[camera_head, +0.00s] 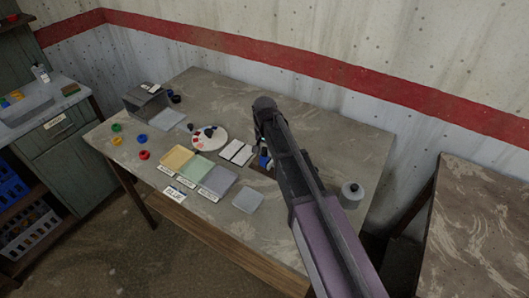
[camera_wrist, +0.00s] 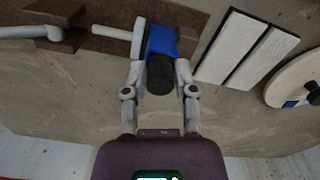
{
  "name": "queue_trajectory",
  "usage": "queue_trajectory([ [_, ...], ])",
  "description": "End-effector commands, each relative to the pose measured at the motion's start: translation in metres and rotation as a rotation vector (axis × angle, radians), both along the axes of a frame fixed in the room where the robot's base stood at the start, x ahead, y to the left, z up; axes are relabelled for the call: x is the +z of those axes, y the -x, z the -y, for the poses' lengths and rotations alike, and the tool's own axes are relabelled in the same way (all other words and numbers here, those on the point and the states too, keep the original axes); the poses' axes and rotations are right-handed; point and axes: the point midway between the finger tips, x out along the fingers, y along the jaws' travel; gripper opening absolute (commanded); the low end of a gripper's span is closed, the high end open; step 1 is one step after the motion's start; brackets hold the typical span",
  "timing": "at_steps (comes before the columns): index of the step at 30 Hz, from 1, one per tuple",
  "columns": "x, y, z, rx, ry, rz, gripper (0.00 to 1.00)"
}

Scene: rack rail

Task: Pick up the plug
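The thing I take for the plug is a blue block (camera_wrist: 163,41) with a dark round end (camera_wrist: 160,74) in the wrist view. In the head view a small blue patch (camera_head: 264,161) shows beside my arm, and the rest is hidden behind it. My gripper (camera_wrist: 160,66) has one finger on each side of the block, close to its sides. I cannot tell whether the fingers touch it. A pale rod (camera_wrist: 113,33) lies just left of the block, over a brown board (camera_wrist: 106,46).
Black-and-white panels (camera_wrist: 247,49) and a round palette (camera_wrist: 295,84) lie right of my gripper in the wrist view. In the head view, coloured trays (camera_head: 196,167) and a dark box (camera_head: 146,101) stand left on the table (camera_head: 222,90). A grey jar (camera_head: 350,197) stands right of my arm.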

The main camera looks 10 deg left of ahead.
Motion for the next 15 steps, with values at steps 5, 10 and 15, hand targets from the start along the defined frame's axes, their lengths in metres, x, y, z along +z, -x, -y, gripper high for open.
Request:
queue_trajectory([
  [5,-0.0004,0.0007,-0.0002,0.000,-0.001,-0.002,0.13],
  [10,-0.0008,0.0011,-0.0002,0.001,0.000,-0.002,0.13],
  [15,-0.0007,0.0010,0.0007,-0.001,0.000,-0.003,0.12],
])
